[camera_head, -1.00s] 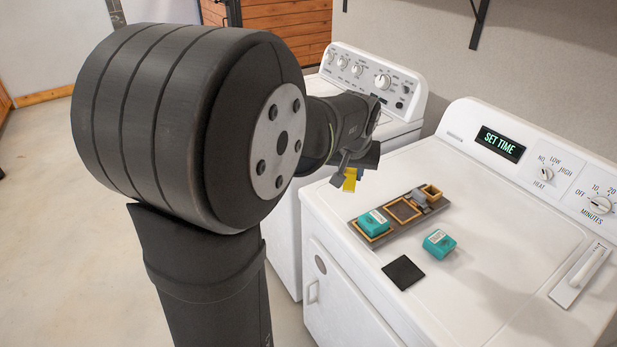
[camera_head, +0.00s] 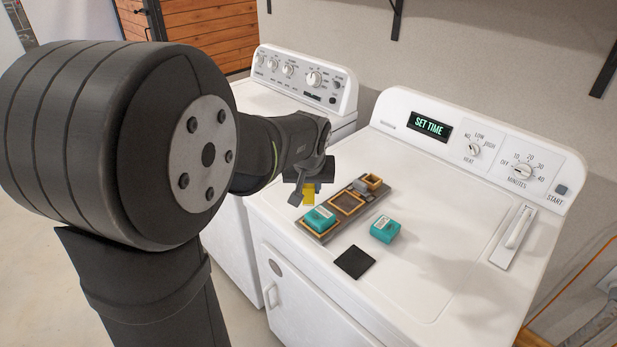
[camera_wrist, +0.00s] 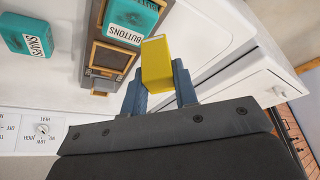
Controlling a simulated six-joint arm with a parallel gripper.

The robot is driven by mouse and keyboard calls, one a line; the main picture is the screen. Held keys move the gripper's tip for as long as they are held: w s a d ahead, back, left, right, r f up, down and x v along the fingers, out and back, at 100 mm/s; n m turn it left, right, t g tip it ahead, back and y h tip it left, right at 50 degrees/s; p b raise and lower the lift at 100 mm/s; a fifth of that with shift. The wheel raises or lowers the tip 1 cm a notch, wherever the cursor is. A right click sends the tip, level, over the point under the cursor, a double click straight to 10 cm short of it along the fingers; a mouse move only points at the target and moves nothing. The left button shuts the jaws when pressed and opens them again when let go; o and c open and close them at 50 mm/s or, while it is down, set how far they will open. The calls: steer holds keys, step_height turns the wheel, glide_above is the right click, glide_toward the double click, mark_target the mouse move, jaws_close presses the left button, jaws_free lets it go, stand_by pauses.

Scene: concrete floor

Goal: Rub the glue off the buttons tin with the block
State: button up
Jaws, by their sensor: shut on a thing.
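The buttons tin (camera_head: 320,218) is teal with a white label and sits in the near compartment of a dark tray (camera_head: 327,235) on the white dryer. Its label reads BUTTONS in the wrist view (camera_wrist: 132,18). My gripper (camera_head: 305,184) is shut on the yellow block (camera_head: 309,194), which also shows between the fingers in the wrist view (camera_wrist: 157,64). The block is raised, apart from the tin, and appears behind it in the head view.
A teal snaps tin (camera_head: 385,229) stands on the dryer right of the tray. A black square pad (camera_head: 354,262) lies in front of it. The tray also has a wood-framed compartment (camera_head: 347,203), a grey piece and a small wooden box (camera_head: 373,182).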

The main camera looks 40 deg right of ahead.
steer(key=shift+f, duration=0.9)
steer(key=shift+s+f, duration=0.55)
steer(key=shift+s, duration=2.6)
steer(key=w, duration=0.6)
steer(key=shift+w, duration=0.25)
steer(key=shift+s+r, duration=0.1)
steer(key=shift+r, duration=3.95)
